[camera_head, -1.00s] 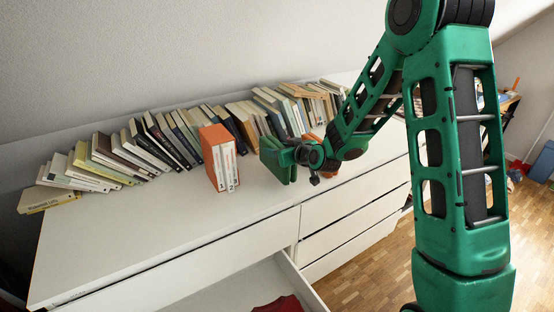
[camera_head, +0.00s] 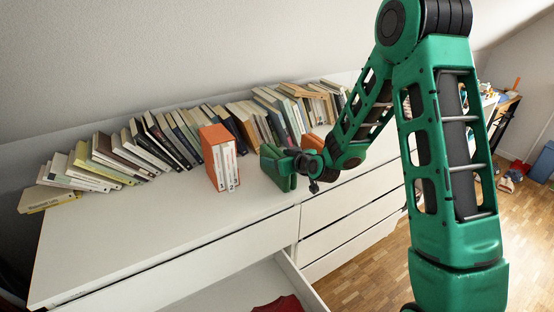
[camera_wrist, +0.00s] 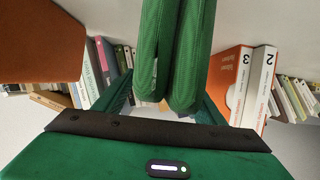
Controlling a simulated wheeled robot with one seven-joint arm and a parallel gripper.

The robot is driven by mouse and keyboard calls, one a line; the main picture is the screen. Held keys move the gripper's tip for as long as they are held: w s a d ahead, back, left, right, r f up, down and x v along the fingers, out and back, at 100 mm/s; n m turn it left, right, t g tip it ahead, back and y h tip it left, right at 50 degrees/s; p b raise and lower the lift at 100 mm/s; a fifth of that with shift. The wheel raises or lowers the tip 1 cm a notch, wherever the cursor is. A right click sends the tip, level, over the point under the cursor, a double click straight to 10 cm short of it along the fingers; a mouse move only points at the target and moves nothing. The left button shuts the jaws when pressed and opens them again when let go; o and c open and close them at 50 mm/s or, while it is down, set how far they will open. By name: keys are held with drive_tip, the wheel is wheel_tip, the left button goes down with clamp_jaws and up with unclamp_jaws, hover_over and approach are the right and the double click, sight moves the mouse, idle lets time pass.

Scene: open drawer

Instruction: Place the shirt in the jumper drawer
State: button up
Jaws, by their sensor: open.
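A green folded item, seemingly the shirt (camera_head: 278,168), stands upright on its edge on top of the white dresser, between an orange-backed book pair and my arm. In the wrist view the green shirt (camera_wrist: 180,50) shows as two rounded folds at the top middle. My gripper (camera_head: 300,160) is at its right side. The green fingers spread apart on both sides of the folds in the wrist view (camera_wrist: 165,103). Whether they touch the cloth is hard to tell. An open drawer (camera_head: 240,290) at the bottom holds a red garment (camera_head: 278,304), partly cut off by the frame.
The orange-backed books (camera_head: 219,158) stand close left of the shirt. An orange object (camera_head: 312,142) is close behind my gripper. A long row of leaning books (camera_head: 180,140) lines the wall. The front left dresser top (camera_head: 150,230) is clear. Other drawers (camera_head: 350,208) are on the right.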

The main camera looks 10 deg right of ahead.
drive_tip(key=v, duration=1.2)
